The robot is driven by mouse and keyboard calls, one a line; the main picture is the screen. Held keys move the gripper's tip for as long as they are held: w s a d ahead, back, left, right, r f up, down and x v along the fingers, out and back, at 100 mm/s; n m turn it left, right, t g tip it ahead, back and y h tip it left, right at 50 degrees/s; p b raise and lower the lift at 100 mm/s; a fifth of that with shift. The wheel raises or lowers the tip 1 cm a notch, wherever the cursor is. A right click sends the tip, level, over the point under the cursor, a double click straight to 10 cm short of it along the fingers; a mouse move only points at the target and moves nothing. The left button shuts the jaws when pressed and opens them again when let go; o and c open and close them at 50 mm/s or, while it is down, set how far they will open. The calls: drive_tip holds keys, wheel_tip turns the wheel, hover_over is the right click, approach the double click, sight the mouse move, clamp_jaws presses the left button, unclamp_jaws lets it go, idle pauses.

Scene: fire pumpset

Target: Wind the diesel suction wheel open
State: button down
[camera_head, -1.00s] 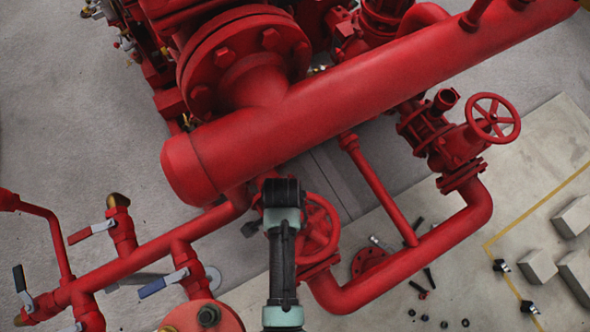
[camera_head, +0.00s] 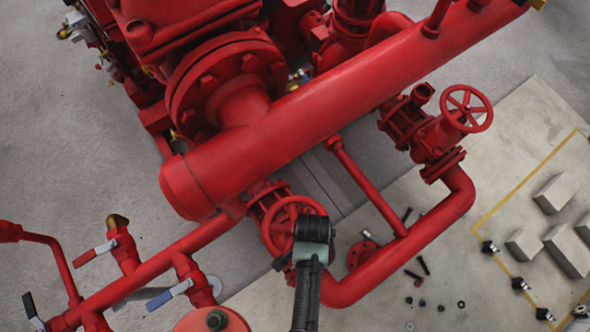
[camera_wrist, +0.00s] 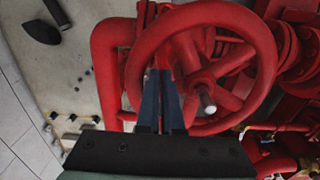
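A red handwheel (camera_head: 271,222) sits on a valve beneath the large red pipe in the head view. My arm's dark end overlaps its right side there, hiding part of the rim and my fingers. In the wrist view the red wheel (camera_wrist: 262,55) fills the upper middle, with spokes and a pale stem end (camera_wrist: 208,104) at its hub. My gripper (camera_wrist: 159,75) has two dark blue fingers close together, with only a thin gap. They lie across the wheel's lower left, tips over the opening left of the hub. I cannot tell if they touch it.
A second red handwheel (camera_head: 467,108) stands on a valve at upper right. The large red pipe (camera_head: 300,120) crosses above the near wheel. Thinner pipes with lever valves (camera_head: 95,252) run at lower left. Grey blocks (camera_head: 555,193) and small parts lie on the floor at right.

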sight(279, 228)
drive_tip(key=w, duration=0.1)
drive_tip(key=w+d, duration=0.1)
drive_tip(key=w, duration=0.1)
drive_tip(key=w+d, duration=0.1)
drive_tip(key=w, duration=0.1)
drive_tip(key=shift+d+b, duration=0.1)
drive_tip(key=shift+b, duration=0.3)
drive_tip(key=w+a, duration=0.1)
drive_tip(key=w, duration=0.1)
drive_tip(key=w+a, duration=0.1)
drive_tip(key=shift+w+a+r+b, duration=0.15)
drive_tip(key=shift+w+a+b, duration=0.15)
drive_tip(key=shift+w+a, duration=0.05)
drive_tip(key=s+a+p, duration=0.2)
drive_tip(key=s+a, duration=0.1)
drive_tip(key=s+a+p, duration=0.2)
drive_tip(key=a+p, duration=0.1)
drive_tip(key=shift+s+a, duration=0.35)
drive_tip(key=shift+s, duration=0.05)
drive_tip(key=shift+w+b, duration=0.15)
drive_tip(key=shift+b, duration=0.15)
drive_tip(key=shift+w, duration=0.55)
wheel_tip(279, 228, up, 8)
drive_tip(key=p, duration=0.7)
drive_tip(key=shift+w+p, duration=0.1)
drive_tip(key=shift+p, duration=0.25)
